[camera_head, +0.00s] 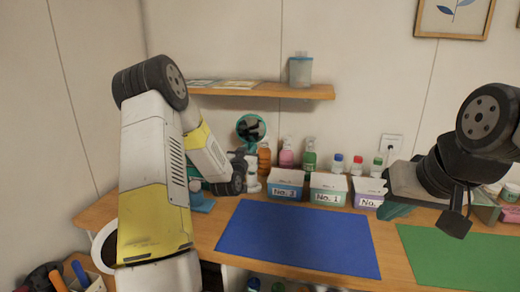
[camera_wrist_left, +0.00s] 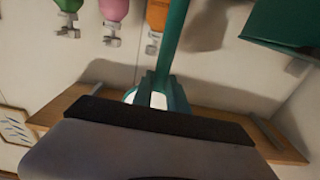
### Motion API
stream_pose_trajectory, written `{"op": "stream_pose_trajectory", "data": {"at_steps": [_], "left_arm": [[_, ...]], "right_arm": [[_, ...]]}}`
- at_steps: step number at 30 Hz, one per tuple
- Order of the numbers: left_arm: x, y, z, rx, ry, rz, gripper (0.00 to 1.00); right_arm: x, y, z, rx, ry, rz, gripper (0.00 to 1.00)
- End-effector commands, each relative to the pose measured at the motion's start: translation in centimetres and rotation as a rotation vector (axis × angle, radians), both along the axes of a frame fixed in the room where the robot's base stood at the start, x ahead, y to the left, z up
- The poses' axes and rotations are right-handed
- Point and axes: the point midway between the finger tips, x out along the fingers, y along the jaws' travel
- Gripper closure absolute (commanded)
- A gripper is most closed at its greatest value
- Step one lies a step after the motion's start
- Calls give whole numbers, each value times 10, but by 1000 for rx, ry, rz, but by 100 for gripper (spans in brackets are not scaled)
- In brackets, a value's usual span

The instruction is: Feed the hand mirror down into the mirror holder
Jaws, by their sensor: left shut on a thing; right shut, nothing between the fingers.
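The hand mirror has a round teal-rimmed head (camera_head: 251,127) with a dark reflection, held upright above the back of the table. My left gripper (camera_head: 249,154) is shut on it. In the left wrist view, which is upside down, its teal handle (camera_wrist_left: 172,45) runs out from between my left fingers (camera_wrist_left: 158,92); most of the head is hidden by the gripper body. A teal piece (camera_head: 201,203) at the table's left looks like the mirror holder, partly hidden by my arm. A large teal shape (camera_wrist_left: 285,25) beside the handle may be the same piece. My right gripper (camera_head: 455,222) is shut and empty at the right.
Labelled boxes (camera_head: 328,190) stand right of the mirror, with several bottles (camera_head: 309,158) behind them. A blue mat (camera_head: 298,238) and a green mat (camera_head: 460,257) lie clear in front. A wooden shelf (camera_head: 262,91) hangs on the wall above.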

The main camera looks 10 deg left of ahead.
Motion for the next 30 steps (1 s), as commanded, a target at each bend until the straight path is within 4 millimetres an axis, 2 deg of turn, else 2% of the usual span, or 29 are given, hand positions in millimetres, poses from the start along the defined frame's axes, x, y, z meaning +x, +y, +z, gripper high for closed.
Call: {"op": "stream_pose_trajectory", "data": {"at_steps": [30], "left_arm": [[0,0,-20,1,-1,0,100]], "right_arm": [[0,0,0,0,0,0,100]]}}
